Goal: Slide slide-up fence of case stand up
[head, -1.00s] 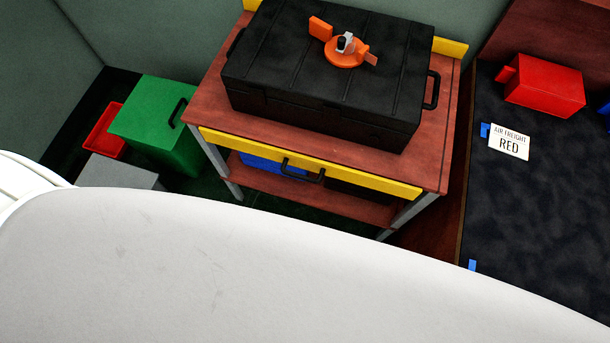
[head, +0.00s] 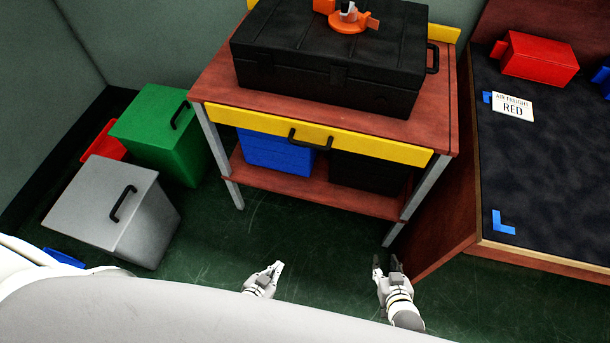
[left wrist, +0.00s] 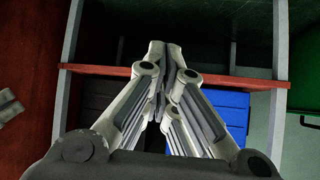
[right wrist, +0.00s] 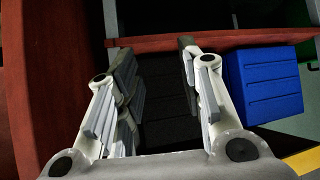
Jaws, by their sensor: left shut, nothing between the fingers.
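The case stand (head: 215,85) is a red-brown table with grey legs. Its fence is a yellow bar (head: 385,148) along the front edge, with a black handle (head: 310,140) at mid-length. A black case (head: 330,75) lies on the stand, with an orange device (head: 350,22) on top. My left gripper (head: 277,267) is in front of the stand, apart from the fence; it is shut and empty, also in the left wrist view (left wrist: 168,52). My right gripper (head: 386,262) is further right, open and empty in the right wrist view (right wrist: 155,50).
A blue crate (head: 275,155) and a black crate (head: 370,175) sit on the lower shelf. Grey (head: 105,200) and green (head: 155,125) bins stand at left. A dark-topped platform (head: 550,175) with a red box (head: 540,60) is at right. The green floor before the stand is clear.

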